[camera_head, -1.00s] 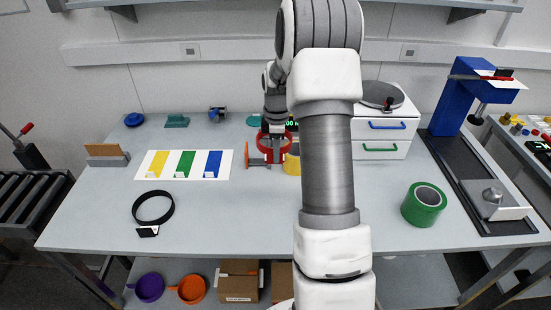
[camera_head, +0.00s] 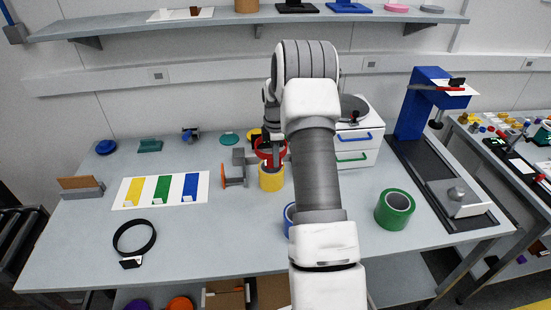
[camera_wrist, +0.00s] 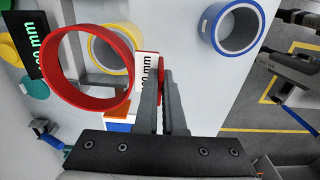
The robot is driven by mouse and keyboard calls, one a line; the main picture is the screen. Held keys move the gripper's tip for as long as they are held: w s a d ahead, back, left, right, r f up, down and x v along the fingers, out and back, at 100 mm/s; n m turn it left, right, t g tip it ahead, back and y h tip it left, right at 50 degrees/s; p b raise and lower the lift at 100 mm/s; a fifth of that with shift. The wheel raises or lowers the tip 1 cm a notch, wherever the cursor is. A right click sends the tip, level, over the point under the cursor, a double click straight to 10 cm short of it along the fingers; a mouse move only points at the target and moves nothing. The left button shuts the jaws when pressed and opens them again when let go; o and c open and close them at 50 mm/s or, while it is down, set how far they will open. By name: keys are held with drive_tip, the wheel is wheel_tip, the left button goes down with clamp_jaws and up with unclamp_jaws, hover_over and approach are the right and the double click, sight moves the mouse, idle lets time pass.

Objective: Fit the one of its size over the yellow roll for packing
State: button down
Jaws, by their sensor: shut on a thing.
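My gripper (camera_head: 277,152) is shut on a red ring (camera_head: 268,157), by the white size tag at its side. In the wrist view the fingers (camera_wrist: 165,95) close at the tag (camera_wrist: 148,68), which ends in "mm"; its full number is hidden. The red ring (camera_wrist: 95,103) hangs clear of the table. The yellow roll (camera_head: 271,182) stands on the table just below it in the head view. In the wrist view the yellow roll (camera_wrist: 112,27) shows partly behind the ring, offset to the right. A black ring with a tag (camera_head: 134,250) lies on the table at left.
A blue roll (camera_head: 289,220), partly behind my arm, and a green roll (camera_head: 395,210) stand to the right. An orange-faced grey fixture (camera_head: 232,178) stands close left of the yellow roll. A white card with colour strips (camera_head: 125,198) lies left. A drawer box (camera_head: 352,143) is behind.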

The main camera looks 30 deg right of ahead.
drive_tip(key=shift+f+b, duration=2)
drive_tip(key=shift+f, duration=0.9)
drive_tip(key=shift+f, duration=0.1)
drive_tip(key=shift+f+b, duration=3.65)
drive_tip(key=shift+f, duration=1.6)
drive_tip(key=c, duration=0.9)
unclamp_jaws()
drive_tip(key=shift+c, duration=0.2)
wheel_tip(320, 180, up, 17)
drive_tip(key=shift+r, duration=0.2)
